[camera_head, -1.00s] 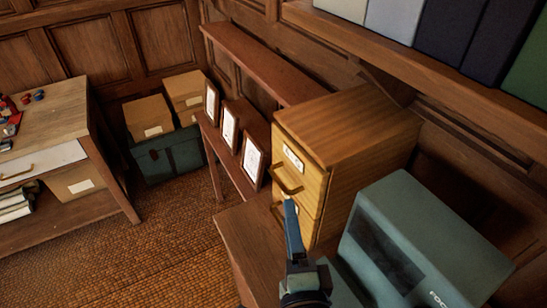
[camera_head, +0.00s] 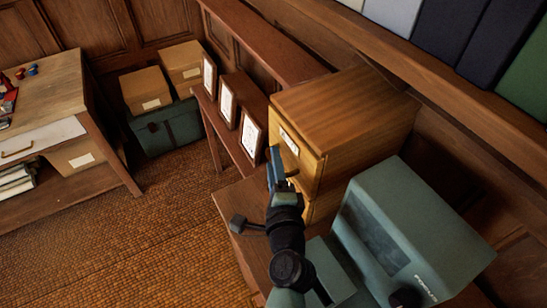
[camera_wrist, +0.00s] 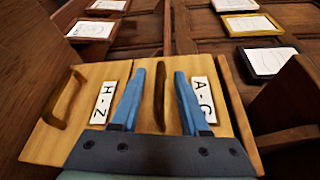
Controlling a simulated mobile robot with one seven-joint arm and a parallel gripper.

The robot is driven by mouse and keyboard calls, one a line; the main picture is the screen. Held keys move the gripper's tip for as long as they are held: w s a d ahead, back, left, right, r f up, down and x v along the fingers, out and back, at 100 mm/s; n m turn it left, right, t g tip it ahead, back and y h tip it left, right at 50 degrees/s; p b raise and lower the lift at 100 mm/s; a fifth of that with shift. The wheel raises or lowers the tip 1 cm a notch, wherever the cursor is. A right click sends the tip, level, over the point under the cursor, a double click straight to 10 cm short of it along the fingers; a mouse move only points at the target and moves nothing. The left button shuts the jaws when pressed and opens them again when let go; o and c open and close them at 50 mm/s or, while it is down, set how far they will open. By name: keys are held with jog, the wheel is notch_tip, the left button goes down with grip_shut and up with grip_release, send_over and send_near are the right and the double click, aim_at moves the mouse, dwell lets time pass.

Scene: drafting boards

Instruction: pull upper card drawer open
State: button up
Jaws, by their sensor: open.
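A light wooden card cabinet (camera_head: 350,120) has two drawers stacked in its front. The upper card drawer (camera_head: 308,160) looks flush with the cabinet. In the wrist view its label reads A-G (camera_wrist: 203,98), and its curved handle (camera_wrist: 160,97) appears between my two blue fingers. My gripper (camera_wrist: 160,75) is open, with one finger on each side of the handle. I cannot tell whether either finger touches it. The lower drawer (camera_wrist: 85,110) has an H-Z label and its own handle (camera_wrist: 62,98). In the head view my gripper (camera_head: 273,158) hides most of the upper handle.
A grey-green machine (camera_head: 410,235) stands close to the right of the cabinet. Several framed cards (camera_head: 228,103) stand on a low shelf to the left. A shelf with binders (camera_head: 430,30) runs above. The floor (camera_head: 130,240) to the left is clear.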

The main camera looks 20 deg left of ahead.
jog(key=shift+w+a, duration=0.25)
jog(key=shift+w, duration=0.15)
grip_shut()
jog(key=shift+f, duration=0.15)
dwell(1.1)
